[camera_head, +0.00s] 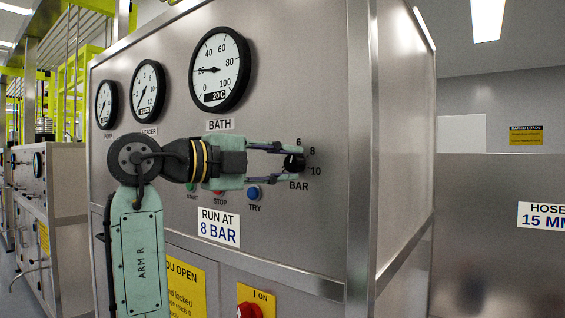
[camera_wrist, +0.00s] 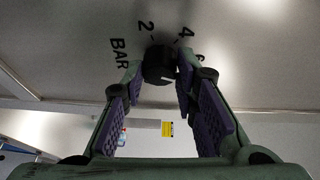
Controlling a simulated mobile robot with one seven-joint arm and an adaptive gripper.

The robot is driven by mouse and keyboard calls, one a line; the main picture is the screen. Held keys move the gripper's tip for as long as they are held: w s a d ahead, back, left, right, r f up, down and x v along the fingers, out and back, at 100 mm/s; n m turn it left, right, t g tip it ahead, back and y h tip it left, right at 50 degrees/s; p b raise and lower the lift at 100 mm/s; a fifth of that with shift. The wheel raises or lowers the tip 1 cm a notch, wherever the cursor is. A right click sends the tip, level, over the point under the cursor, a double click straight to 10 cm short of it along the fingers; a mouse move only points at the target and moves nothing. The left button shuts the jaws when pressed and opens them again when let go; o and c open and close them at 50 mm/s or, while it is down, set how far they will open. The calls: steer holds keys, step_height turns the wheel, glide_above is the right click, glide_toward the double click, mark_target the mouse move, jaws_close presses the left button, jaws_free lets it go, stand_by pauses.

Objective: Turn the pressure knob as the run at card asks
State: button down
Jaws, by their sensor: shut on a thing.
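The pressure knob (camera_head: 294,163) is small, round and black, on the grey panel. The marks 6, 8 and 10 and the word BAR show around it. My gripper (camera_head: 297,163) reaches in from the left and is shut on the knob, one finger above and one below. In the wrist view, the knob (camera_wrist: 158,65) sits between the fingertips (camera_wrist: 161,72), with 2, 4 and BAR beside it. A small pale mark shows on the knob, but I cannot tell which number it points to. The run at card (camera_head: 219,227) reads "RUN AT 8 BAR".
The BATH gauge (camera_head: 219,69) is above, with two smaller gauges to its left. The blue TRY button (camera_head: 254,193) is just below my gripper; the STOP and START buttons are partly hidden by it. A red switch (camera_head: 249,311) is lower down. The panel's right edge is bare.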

steer(key=m+y, duration=0.1)
steer(key=m, duration=0.2)
steer(key=shift+r, duration=0.15)
steer(key=shift+d+m+y, duration=0.1)
steer(key=shift+m+y, duration=0.8)
steer(key=shift+m, duration=0.6)
steer(key=c, duration=1.3)
jaws_free()
steer(key=shift+s+r, duration=0.1)
steer(key=v, duration=1.2)
